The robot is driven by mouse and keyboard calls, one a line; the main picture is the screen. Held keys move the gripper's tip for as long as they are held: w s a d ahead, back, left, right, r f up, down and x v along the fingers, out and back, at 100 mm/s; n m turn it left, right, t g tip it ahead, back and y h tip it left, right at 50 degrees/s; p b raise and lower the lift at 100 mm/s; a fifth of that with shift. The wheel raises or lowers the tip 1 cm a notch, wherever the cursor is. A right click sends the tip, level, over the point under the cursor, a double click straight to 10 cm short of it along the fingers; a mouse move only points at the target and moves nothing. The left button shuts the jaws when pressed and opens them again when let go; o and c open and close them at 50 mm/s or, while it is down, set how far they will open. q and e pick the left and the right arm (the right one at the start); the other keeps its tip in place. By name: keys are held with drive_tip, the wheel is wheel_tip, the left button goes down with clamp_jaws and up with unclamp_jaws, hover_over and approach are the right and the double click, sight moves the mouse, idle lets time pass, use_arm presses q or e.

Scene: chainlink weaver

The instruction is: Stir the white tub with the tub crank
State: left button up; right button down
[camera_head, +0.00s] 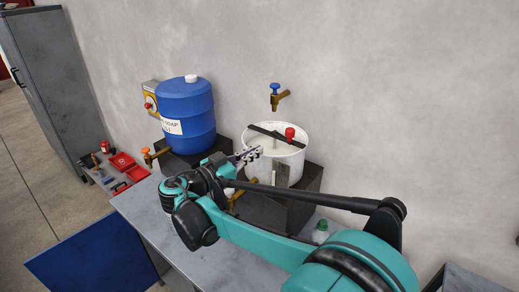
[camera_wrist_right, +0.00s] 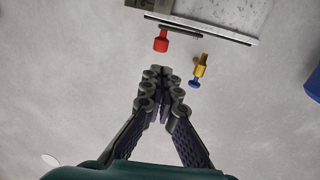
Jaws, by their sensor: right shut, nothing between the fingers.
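The white tub (camera_head: 297,168) stands on a dark block against the wall and holds pale liquid. The tub crank's red knob (camera_head: 290,133) stands up near the right end of a dark bar across the rim. In the right wrist view the red knob (camera_wrist_right: 161,42) lies just beyond my fingertips, apart from them, and part of the tub (camera_wrist_right: 240,18) shows at the top. My right gripper (camera_head: 250,155) is shut and empty, its tips overlapping the tub's left front side in the head view. It also shows in the wrist view (camera_wrist_right: 161,76). My left gripper is not in view.
A brass wall tap with a blue handle (camera_head: 276,95) is above the tub. A blue drum (camera_head: 188,112) stands to its left.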

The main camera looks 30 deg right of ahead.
sight(289, 135)
drive_tip(key=b+x, duration=0.1)
drive_tip(key=x, duration=1.1)
drive_tip(key=shift+d, duration=0.8)
drive_tip(key=shift+w+d+f, duration=0.1)
drive_tip(key=shift+d, duration=0.05)
